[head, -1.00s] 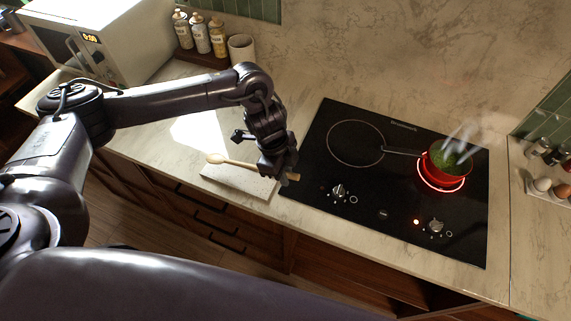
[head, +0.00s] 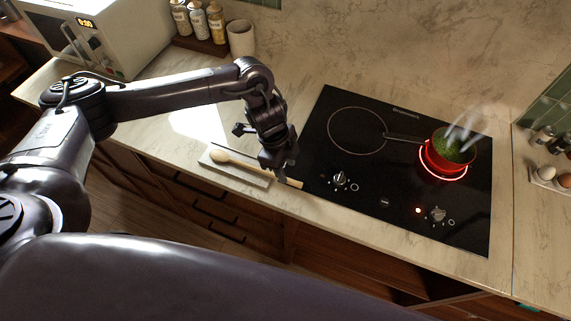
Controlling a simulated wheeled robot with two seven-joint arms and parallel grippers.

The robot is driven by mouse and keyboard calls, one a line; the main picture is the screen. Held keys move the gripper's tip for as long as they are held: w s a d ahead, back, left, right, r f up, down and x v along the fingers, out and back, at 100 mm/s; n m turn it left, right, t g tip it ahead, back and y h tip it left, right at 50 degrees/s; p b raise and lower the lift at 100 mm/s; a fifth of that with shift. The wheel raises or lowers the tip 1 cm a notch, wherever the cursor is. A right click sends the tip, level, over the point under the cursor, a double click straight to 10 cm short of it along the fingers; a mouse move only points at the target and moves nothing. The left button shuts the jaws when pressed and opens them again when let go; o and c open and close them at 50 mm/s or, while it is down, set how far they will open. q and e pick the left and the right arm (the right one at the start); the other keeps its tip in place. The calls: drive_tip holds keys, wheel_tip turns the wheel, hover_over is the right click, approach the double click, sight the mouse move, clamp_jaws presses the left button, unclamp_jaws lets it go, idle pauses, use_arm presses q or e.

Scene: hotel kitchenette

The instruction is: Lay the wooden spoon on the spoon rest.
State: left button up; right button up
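The wooden spoon (head: 240,164) lies along the spoon rest, with its bowl at the left and its handle running right past the rest's edge. The spoon rest (head: 207,163) is a pale flat slab on the counter, left of the cooktop. The spoon looks very low over the slab or touching it; I cannot tell which. My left gripper (head: 279,177) points down at the handle near its right end. Its fingers are around the handle and appear closed on it, partly hiding it. My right gripper is out of view.
A black cooktop (head: 375,205) stands right of the rest, with a steaming red pot (head: 462,157) on a glowing burner. A microwave (head: 118,35), bottles (head: 198,22) and a cream canister (head: 241,38) stand at the back left. Eggs (head: 546,172) are at the far right.

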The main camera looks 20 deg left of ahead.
use_arm(q)
drive_tip(key=shift+a+r, duration=0.1)
drive_tip(key=shift+r, duration=0.2)
drive_tip(key=b+v, duration=0.2)
drive_tip(key=v, duration=0.5)
idle(0.3)
